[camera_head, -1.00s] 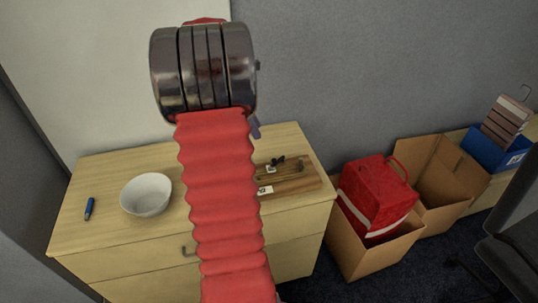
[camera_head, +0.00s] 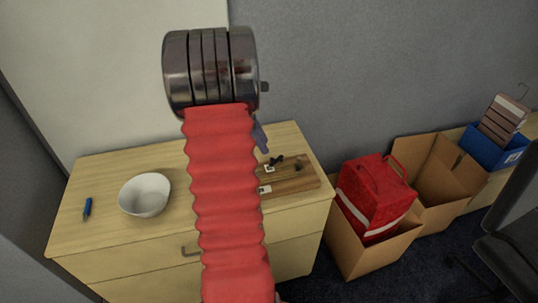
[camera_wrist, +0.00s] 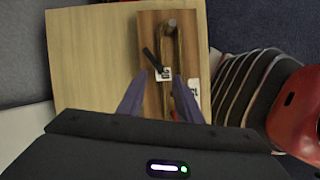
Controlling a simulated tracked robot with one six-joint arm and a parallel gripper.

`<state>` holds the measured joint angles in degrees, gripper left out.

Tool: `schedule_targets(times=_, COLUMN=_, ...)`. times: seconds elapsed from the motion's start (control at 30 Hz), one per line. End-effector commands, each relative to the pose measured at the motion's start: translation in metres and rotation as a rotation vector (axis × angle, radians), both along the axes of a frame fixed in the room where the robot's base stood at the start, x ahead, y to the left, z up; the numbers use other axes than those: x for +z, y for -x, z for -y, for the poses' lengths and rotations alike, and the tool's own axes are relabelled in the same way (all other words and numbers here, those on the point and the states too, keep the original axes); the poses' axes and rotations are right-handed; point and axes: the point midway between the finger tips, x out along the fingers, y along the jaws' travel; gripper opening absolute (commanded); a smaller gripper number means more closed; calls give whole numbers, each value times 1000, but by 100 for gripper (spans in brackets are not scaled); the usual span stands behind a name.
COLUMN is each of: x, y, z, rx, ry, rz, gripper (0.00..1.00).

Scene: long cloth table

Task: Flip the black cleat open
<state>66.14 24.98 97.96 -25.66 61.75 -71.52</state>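A wooden board (camera_head: 300,184) lies on the cabinet top, partly hidden by my arm. The small black cleat (camera_head: 277,160) stands on it near a white label; in the wrist view the cleat (camera_wrist: 152,59) is a dark slanted bar at the label's upper left. A tan cord (camera_wrist: 178,65) runs down the board from a metal knob (camera_wrist: 172,23). My gripper (camera_wrist: 160,78) is open and empty above the board, its two fingertips apart and framing the label and cleat in the picture. In the head view only a finger (camera_head: 260,137) shows past my arm.
A white bowl (camera_head: 145,195) and a blue marker (camera_head: 87,209) stand left on the cabinet top (camera_head: 110,240). Right of the cabinet are a red bag (camera_head: 376,197) in a cardboard box (camera_head: 365,260), another open box (camera_head: 450,175) and a blue bin (camera_head: 490,150). A wall is behind.

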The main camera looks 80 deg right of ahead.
Motion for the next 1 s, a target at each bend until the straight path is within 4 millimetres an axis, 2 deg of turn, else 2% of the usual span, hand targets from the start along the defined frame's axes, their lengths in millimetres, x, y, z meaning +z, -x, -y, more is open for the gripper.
schedule_targets(times=0.2, x=-33, y=13, z=3, rx=-1, ry=-4, rz=-1, gripper=32)
schedule_targets(times=0.4, x=-54, y=21, z=7, rx=-1, ry=-2, rz=-1, gripper=32)
schedule_targets(times=0.8, x=-60, y=23, z=8, rx=1, ry=0, rz=0, gripper=32)
schedule_targets(times=1.0, x=-60, y=23, z=8, rx=1, ry=0, rz=0, gripper=19)
